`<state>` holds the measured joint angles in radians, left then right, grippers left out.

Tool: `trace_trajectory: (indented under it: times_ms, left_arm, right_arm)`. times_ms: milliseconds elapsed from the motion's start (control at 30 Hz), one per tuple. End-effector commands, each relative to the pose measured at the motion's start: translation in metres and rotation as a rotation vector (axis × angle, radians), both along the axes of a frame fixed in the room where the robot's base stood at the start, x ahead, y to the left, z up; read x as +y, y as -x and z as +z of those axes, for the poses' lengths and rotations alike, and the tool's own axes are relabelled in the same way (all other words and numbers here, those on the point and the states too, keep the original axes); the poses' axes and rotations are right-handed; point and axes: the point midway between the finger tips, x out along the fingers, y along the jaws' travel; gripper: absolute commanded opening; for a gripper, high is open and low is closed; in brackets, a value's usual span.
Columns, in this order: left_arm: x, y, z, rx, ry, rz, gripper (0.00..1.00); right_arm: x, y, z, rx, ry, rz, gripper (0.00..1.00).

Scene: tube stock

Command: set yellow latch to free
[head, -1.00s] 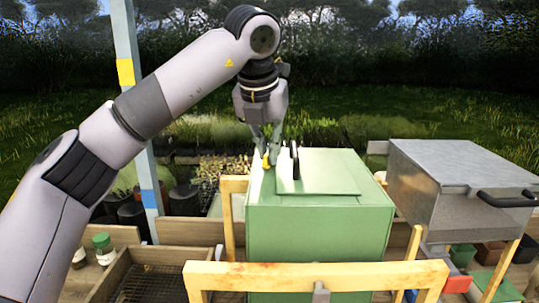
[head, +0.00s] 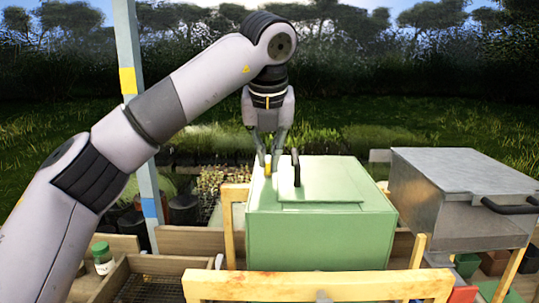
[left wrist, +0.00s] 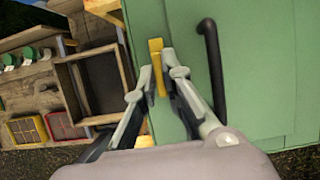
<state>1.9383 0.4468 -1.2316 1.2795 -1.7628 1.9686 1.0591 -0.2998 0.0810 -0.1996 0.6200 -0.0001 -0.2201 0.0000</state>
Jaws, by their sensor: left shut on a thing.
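The yellow latch (head: 267,171) is a small upright piece on the top of the green box (head: 320,240), near its left edge. My left gripper (head: 270,163) points down at it, with its fingertips at the latch. The left wrist view shows the yellow latch (left wrist: 155,62) between the two fingertips of my left gripper (left wrist: 160,75), which is shut on it. The fingers partly hide the latch in the head view. My right gripper is not in view.
A black handle (head: 296,167) stands on the box's lid (head: 335,193), close right of the latch. A metal box (head: 455,180) stands at the right. Wooden rails (head: 320,285) are in front of the green box. A white-labelled jar (head: 103,258) stands at the left.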

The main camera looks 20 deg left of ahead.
Motion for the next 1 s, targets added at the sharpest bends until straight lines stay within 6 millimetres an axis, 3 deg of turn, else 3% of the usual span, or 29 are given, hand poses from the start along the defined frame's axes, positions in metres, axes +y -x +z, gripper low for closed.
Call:
trace_trajectory:
  times_ms: [33,67,333,667,833,1000]
  left_arm:
    - [0.002,0.000,0.001,-0.002,0.000,0.004,0.00]
    - [0.002,0.000,0.001,-0.002,0.000,0.004,0.11]
    - [0.001,0.000,0.000,-0.001,0.000,0.001,0.28]
    - [0.000,0.001,0.003,-0.001,0.001,0.000,0.28]
    - [-0.004,0.009,0.024,-0.003,0.001,-0.001,0.28]
    - [-0.007,0.023,0.060,-0.007,-0.001,0.003,0.28]
  right_arm:
    - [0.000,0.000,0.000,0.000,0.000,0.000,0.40]
    - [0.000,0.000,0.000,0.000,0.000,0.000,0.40]
    - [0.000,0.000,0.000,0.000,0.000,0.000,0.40]
    - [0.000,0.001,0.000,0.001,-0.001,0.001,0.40]
    - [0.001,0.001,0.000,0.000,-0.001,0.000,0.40]
    - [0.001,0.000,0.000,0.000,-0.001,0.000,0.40]
